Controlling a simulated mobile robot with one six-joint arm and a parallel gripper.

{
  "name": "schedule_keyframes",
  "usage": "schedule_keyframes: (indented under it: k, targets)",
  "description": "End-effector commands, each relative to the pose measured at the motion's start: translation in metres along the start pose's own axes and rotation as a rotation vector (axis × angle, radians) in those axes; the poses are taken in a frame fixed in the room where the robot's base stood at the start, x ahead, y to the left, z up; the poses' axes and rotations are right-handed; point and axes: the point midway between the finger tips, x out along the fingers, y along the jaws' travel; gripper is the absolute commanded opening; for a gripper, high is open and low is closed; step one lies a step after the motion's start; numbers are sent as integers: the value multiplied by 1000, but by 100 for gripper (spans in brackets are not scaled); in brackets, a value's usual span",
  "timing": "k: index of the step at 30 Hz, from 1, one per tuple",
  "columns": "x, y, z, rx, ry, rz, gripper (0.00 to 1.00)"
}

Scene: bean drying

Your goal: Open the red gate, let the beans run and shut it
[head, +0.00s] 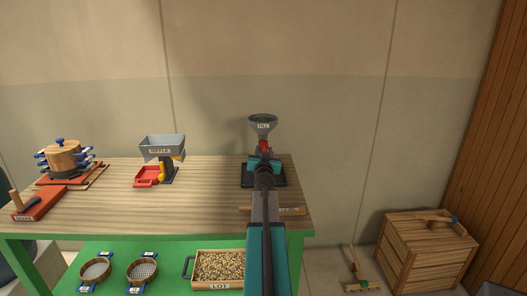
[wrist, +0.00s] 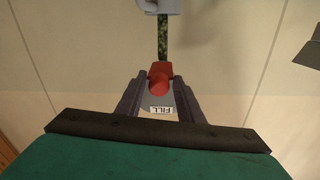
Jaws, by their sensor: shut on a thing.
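The red gate (head: 264,146) sits under the grey funnel (head: 262,120) labelled FILL, on a dark base (head: 248,182) at the table's right end. In the wrist view, the red gate (wrist: 159,72) is between the two dark fingers of my gripper (wrist: 159,88), which is shut on it. The FILL label (wrist: 161,109) shows between the fingers. A dark green speckled column (wrist: 163,38) runs from the gate to a grey part (wrist: 158,6) at the top edge. I cannot tell whether it is moving. My arm hides much of the stand in the head view.
A grey hopper (head: 162,143) with a red tray (head: 147,177) stands mid-table. A wooden drum (head: 65,157) and a red block (head: 40,204) are at the left. A LOT tray (head: 219,254) and sieves are on the green shelf below. A wooden crate (head: 425,256) stands at the right.

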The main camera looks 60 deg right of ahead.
Motion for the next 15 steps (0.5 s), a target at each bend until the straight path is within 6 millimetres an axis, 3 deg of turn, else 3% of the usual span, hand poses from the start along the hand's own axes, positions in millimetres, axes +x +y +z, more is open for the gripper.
schedule_keyframes:
  k: [3, 4, 5, 15]
  targets:
    - [1, 2, 0, 0, 1, 3, 0]
    - [1, 2, 0, 0, 1, 3, 37]
    - [1, 2, 0, 0, 1, 2, 41]
    - [1, 2, 0, 0, 0, 2, 41]
